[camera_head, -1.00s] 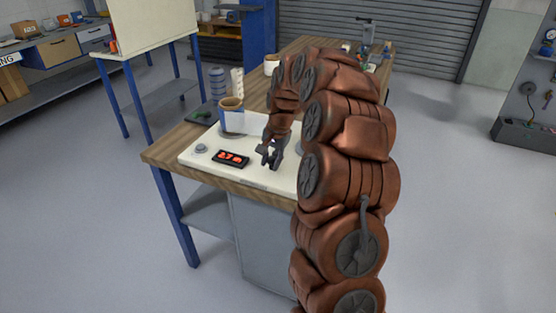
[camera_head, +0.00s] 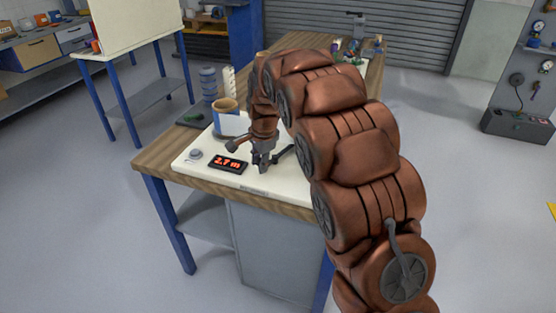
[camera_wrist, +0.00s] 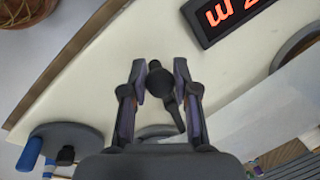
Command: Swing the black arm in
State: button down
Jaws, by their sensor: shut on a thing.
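The black arm (camera_wrist: 174,112) is a short dark bar with a round knob (camera_wrist: 155,78) at its end, over the white machine top (camera_wrist: 95,85). My gripper (camera_wrist: 158,76) is shut on the knob, which sits between the two fingertips in the wrist view. In the head view my gripper (camera_head: 262,167) points down at the machine top, right of the display. A dark bar (camera_head: 284,154) shows just right of it there. The display (camera_head: 229,164) reads about 2.7 m in red. My own arm hides the machine's right part.
A brown roll (camera_head: 225,106) with a pale film sheet (camera_head: 232,124) stands behind the display. A grey knob (camera_head: 195,154) is at the panel's left. A blue-grey container (camera_head: 208,83) stands farther back. The wooden bench edge (camera_head: 152,160) is bare.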

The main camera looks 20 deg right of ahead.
jog(key=shift+a, duration=0.15)
jog(key=c, duration=1.1)
grip_release()
jog(key=shift+s+a, duration=0.1)
jog(key=shift+o, duration=1.2)
jog(key=shift+d, duration=0.2)
notch_tip(320, 180, up, 12)
jog(key=s, duration=0.2)
jog(key=shift+d, duration=0.35)
jog(key=shift+f, duration=0.1)
